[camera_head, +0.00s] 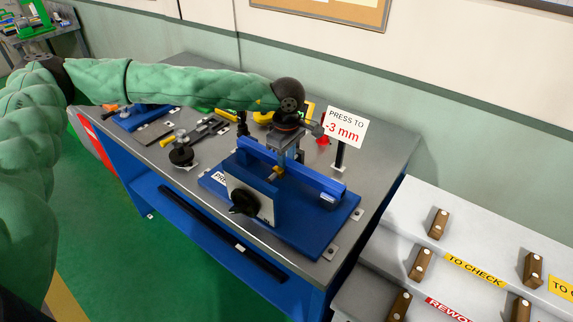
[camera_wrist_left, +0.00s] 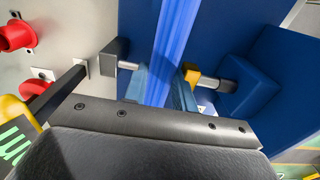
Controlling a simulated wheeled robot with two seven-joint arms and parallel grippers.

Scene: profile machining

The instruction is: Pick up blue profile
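The blue profile (camera_head: 318,180) is a long bar lying in the blue press fixture (camera_head: 335,215). It also shows in the left wrist view (camera_wrist_left: 176,35), running away from the gripper. My left gripper (camera_head: 288,158) points down over the middle of the profile. In the left wrist view its fingers (camera_wrist_left: 160,88) straddle the profile, one on each side and very close to it. I cannot tell whether they press on it. A yellow-tipped clamp (camera_wrist_left: 191,74) is close beside one finger. My right gripper is not in view.
A sign reading "PRESS TO -3 mm" (camera_head: 344,127) stands behind the fixture on the grey table (camera_head: 385,140). A black hand knob (camera_head: 243,203) sits on the fixture's front plate. Other tools lie left on the table. A rack with brown blocks (camera_head: 438,223) stands at right.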

